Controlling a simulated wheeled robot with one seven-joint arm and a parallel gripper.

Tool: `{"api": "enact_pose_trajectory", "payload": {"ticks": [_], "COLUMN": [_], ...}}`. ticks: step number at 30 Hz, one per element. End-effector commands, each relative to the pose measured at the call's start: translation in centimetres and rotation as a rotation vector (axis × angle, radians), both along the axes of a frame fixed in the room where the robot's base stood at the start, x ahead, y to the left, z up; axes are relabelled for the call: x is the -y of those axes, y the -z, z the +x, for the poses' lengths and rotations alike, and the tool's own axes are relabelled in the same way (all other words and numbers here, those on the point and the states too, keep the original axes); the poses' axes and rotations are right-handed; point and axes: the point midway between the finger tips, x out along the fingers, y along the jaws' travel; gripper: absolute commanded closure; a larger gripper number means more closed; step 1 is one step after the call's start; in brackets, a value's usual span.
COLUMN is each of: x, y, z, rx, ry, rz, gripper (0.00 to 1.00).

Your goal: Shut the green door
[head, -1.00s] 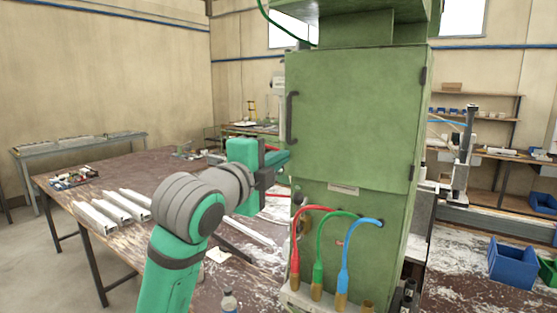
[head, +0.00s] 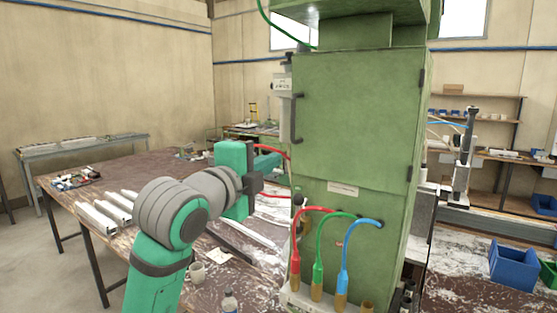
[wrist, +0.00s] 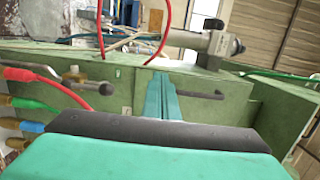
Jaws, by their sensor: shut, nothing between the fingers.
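The green door (head: 355,115) is the upper front panel of a tall green cabinet, with hinges at its right edge. Its dark bar handle (head: 297,118) is near the left edge; the handle (wrist: 200,94) also shows in the wrist view. The door lies close to the cabinet front; I cannot tell whether a narrow gap remains. My gripper (head: 280,158) is at the door's lower left edge in the head view. In the wrist view its green fingers (wrist: 160,85) are together and empty, beside the handle. I cannot tell whether they touch the door.
Red, green and blue hoses (head: 318,225) plug into the lower cabinet front. A grey unit (head: 281,95) stands behind the door's left edge. A brown table (head: 150,170) carries pale profiles (head: 105,210), a cup (head: 197,272) and a bottle (head: 229,302). A blue bin (head: 512,263) is at the right.

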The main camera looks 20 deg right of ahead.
Motion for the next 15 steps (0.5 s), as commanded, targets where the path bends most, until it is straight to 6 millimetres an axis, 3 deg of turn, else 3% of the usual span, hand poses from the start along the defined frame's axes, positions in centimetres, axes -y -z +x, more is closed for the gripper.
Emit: {"api": "enact_pose_trajectory", "payload": {"ticks": [6,15], "x": [-3.0,-6.9], "y": [0.0,0.0], "z": [-3.2,-5.9], "rx": [0.001,0.0], "ry": [0.009,0.002], "rz": [0.0,0.0], "gripper": [1.0,1.0]}}
